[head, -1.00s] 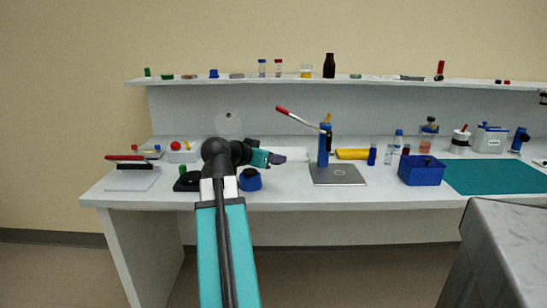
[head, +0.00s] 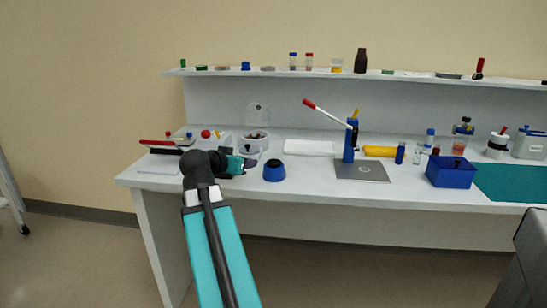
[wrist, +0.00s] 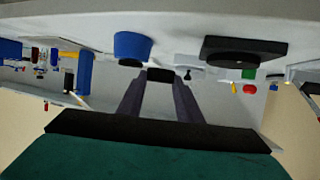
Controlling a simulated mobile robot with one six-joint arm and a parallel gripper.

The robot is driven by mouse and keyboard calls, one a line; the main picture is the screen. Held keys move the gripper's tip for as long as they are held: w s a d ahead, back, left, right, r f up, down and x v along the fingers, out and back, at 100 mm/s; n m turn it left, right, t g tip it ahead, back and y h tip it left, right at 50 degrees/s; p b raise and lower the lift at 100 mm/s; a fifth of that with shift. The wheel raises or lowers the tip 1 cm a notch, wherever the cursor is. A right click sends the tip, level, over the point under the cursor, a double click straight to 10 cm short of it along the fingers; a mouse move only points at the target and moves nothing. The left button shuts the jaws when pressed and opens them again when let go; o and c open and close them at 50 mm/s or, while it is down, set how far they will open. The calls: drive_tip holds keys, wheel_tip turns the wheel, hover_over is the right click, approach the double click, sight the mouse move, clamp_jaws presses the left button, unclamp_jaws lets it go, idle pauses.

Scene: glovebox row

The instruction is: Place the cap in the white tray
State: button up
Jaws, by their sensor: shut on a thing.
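My gripper (wrist: 160,78) is shut on a small black piece, which looks like the cap (wrist: 160,73), in the wrist view. The cap sits between the two dark fingertips, and its far side is hidden. In the head view my gripper (head: 251,162) is above the left part of the bench, left of the blue round holder; the cap cannot be made out there. The white tray (head: 308,148) lies flat on the bench, behind and right of the gripper and apart from it. I see nothing on it.
The blue round holder (head: 274,173) stands close to the gripper, with a black square base (wrist: 246,50) nearby in the wrist view. A lever press (head: 350,142) stands right of the tray. A white device with a raised lid (head: 252,143) stands behind the gripper.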

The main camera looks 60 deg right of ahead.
drive_tip(key=w+a+f+n+t+y, duration=0.2)
drive_tip(key=w+a+f+n+t, duration=0.2)
drive_tip(key=w+a, duration=0.8)
drive_tip(key=w+a+f+n+t+y, duration=0.2)
drive_tip(key=w+a+f+n+t, duration=0.15)
drive_tip(key=w+a, duration=0.85)
drive_tip(key=w+a+n+t+y, duration=0.1)
drive_tip(key=w+a+n+y, duration=0.2)
drive_tip(key=a, duration=0.7)
drive_tip(key=w+a+n+t+y, duration=0.2)
drive_tip(key=w+a+n+y, duration=0.1)
drive_tip(key=a, duration=0.8)
drive_tip(key=w+a+n+t+y, duration=0.2)
drive_tip(key=w+a+n+y, duration=0.1)
drive_tip(key=a, duration=0.7)
drive_tip(key=shift+w+a+f+y, duration=0.2)
drive_tip(key=shift+w+y, duration=0.1)
drive_tip(key=shift+w, duration=0.25)
drive_tip(key=shift+n, duration=0.25)
